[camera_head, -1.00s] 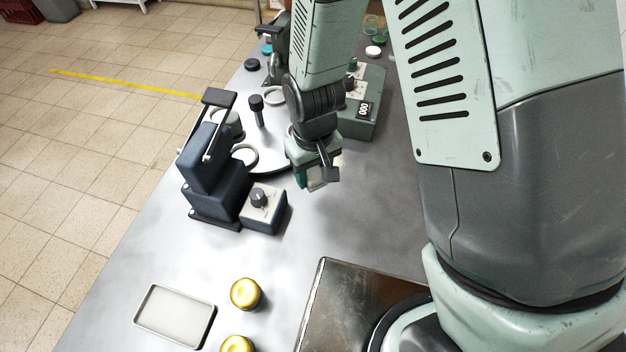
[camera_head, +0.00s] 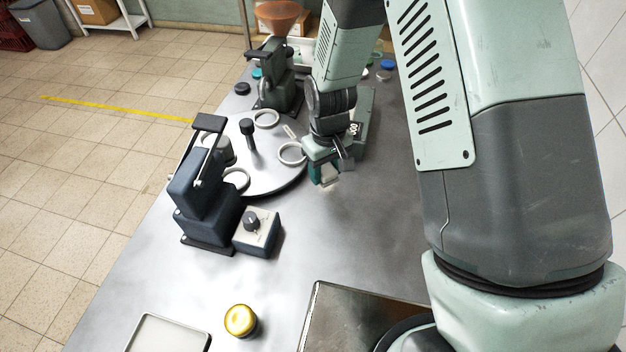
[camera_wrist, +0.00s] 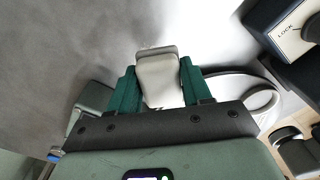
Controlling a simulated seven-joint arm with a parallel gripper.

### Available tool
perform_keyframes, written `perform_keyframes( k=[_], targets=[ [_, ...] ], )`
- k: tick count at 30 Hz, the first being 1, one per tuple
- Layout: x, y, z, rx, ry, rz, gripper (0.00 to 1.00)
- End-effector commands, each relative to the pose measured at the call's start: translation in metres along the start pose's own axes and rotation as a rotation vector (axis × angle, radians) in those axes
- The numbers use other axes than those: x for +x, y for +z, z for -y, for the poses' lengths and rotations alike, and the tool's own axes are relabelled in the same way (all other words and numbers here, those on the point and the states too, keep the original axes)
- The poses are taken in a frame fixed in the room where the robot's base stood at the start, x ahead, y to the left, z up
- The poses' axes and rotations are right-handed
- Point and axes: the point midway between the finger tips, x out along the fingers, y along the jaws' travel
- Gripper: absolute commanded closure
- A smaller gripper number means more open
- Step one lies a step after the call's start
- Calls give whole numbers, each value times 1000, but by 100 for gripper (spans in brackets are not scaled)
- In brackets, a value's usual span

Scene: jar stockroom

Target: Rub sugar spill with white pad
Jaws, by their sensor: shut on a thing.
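My gripper (camera_head: 326,172) is over the steel table, beside the right edge of the round turntable in the head view. In the wrist view its two teal fingers (camera_wrist: 159,72) are shut on a white pad (camera_wrist: 158,80), whose blunt end points at the table. Only a small pale part of the pad shows below the fingers in the head view. I cannot tell whether the pad touches the table. I cannot clearly make out the sugar spill; the pale areas on the steel could be reflections.
The turntable (camera_head: 275,183) with several white rings is left of my gripper. A dark blue press (camera_head: 203,190) and its knob box (camera_head: 256,232) stand nearer. A green box with a display (camera_head: 362,120) is behind. A yellow-lidded jar (camera_head: 240,320) and tray (camera_head: 135,335) are in front; open steel lies right.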

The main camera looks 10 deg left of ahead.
Motion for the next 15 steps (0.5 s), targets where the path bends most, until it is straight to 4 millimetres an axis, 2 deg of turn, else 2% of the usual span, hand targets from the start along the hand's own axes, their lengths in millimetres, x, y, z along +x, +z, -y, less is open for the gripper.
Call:
perform_keyframes(
  k=[8, 15],
  targets=[
    [16, -1, -3, -1, -1, 3, 76],
    [38, 0, -3, -1, -1, 3, 76]
  ],
)
